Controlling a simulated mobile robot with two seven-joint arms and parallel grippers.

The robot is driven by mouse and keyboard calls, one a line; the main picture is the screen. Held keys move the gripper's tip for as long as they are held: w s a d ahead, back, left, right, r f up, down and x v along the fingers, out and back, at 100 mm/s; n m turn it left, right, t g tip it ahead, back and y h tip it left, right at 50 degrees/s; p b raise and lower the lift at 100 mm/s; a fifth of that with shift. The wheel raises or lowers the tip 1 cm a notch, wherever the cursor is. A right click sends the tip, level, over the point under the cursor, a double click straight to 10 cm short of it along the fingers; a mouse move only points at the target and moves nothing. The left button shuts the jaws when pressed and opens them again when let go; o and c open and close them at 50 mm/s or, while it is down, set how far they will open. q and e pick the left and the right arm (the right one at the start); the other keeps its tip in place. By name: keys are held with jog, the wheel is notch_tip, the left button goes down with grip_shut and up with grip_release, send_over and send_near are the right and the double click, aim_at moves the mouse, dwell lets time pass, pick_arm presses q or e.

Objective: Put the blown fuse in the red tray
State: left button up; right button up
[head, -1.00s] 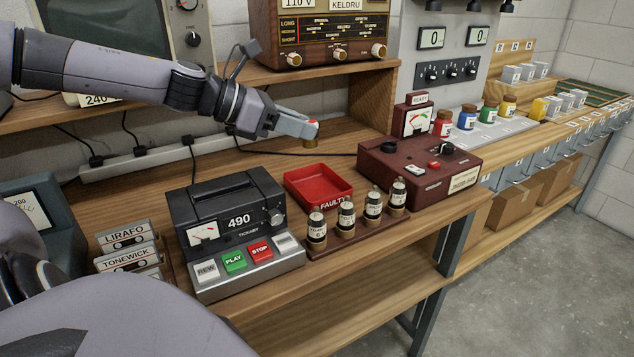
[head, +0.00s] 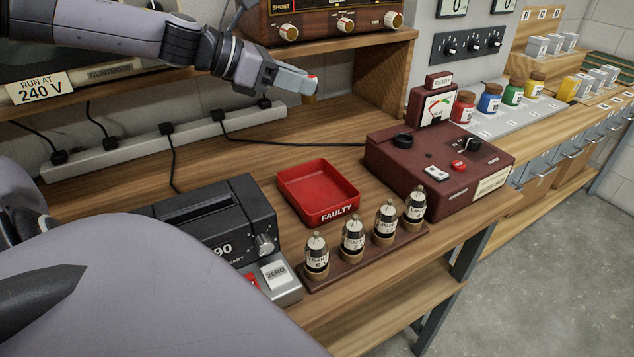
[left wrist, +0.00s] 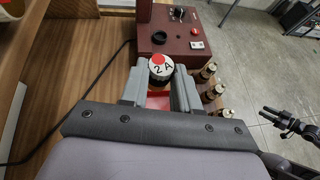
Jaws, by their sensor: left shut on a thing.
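My left gripper (head: 306,86) is shut on a fuse (head: 310,98), held in the air above the back of the bench, behind the red tray. In the left wrist view the fuse (left wrist: 160,67) shows a white end marked "2 A" with a red spot, between the two fingers (left wrist: 158,86). The red tray (head: 338,212), lettered FAULTY, lies empty on the bench; a bit of it shows below the fuse in the left wrist view.
Several labelled fuses stand in a wooden rack (head: 341,267) in front of the tray. A dark red meter box (head: 398,165) with a dark round socket stands to the right. A shelf (head: 345,42) overhangs the back.

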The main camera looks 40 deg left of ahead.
pick_arm(q)
notch_tip(320, 180, down, 15)
jog(key=shift+f+b, duration=0.1)
jog(key=shift+b, duration=0.2)
notch_tip(320, 180, down, 5)
jog(key=shift+r+b, duration=0.15)
jog(key=shift+b, duration=0.45)
jog(key=shift+f, duration=0.2)
jog(key=o, duration=0.8)
jog(key=shift+c, duration=0.2)
